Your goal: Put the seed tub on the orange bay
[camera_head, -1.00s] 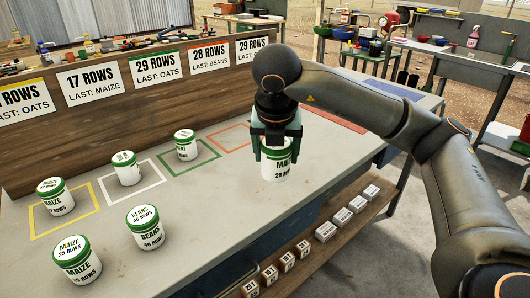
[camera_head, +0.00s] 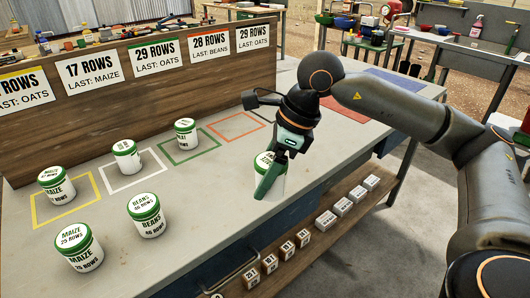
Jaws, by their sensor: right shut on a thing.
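The orange bay (camera_head: 237,127) is an empty orange-outlined square on the grey bench, in front of the sign board. My right gripper (camera_head: 267,178) points down and is shut on a white seed tub (camera_head: 277,186) with a green lid. It is near the bench's front edge, to the right of and nearer than the orange bay. A gripper finger hides part of the tub's label. I cannot tell whether the tub touches the bench. My left gripper is not in view.
Similar tubs stand in the yellow (camera_head: 38,223), white (camera_head: 102,192) and green (camera_head: 168,162) bays. Two more tubs (camera_head: 79,249) (camera_head: 147,217) stand near the front left. The sign board (camera_head: 130,109) rises behind the bays. Small boxes line the shelf below.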

